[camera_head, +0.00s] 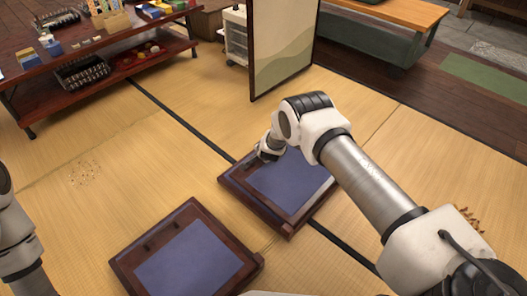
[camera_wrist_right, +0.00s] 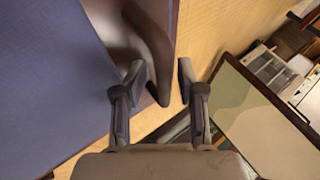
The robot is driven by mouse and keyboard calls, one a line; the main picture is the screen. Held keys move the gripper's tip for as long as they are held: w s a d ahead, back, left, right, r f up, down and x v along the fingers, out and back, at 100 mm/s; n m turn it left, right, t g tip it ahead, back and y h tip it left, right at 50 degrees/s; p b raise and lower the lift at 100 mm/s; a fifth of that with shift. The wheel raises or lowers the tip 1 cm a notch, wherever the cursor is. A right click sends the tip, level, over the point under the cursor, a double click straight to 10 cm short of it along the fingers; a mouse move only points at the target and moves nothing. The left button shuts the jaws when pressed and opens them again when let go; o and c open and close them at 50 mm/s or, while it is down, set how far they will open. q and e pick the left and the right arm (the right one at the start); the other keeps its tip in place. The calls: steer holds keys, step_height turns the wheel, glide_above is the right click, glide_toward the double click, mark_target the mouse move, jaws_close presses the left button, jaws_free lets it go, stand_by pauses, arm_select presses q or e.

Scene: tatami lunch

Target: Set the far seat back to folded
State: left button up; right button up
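The far seat (camera_head: 235,188) is a low dark-wood frame with a blue panel, lying flat on the tatami; no raised back shows. My right gripper (camera_head: 266,154) is at its far left corner, its fingers partly hidden by my arm. In the right wrist view my right gripper (camera_wrist_right: 160,66) is open, with a curved brown wooden part (camera_wrist_right: 152,50) of the far seat between its fingers. Whether the fingers touch the wood I cannot tell. The blue panel (camera_wrist_right: 50,75) fills the left of that view. My left gripper is out of view; only part of my left arm shows.
A similar near seat (camera_head: 248,264) lies flat at front left. A folding screen (camera_head: 283,45) stands close behind the far seat, also visible in the right wrist view (camera_wrist_right: 255,115). A low dark shelf (camera_head: 100,45) with goods is back left. Open tatami lies at left.

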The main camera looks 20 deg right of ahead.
steer(key=v, duration=1.1)
steer(key=shift+s+r, duration=0.25)
steer(key=shift+r, duration=0.1)
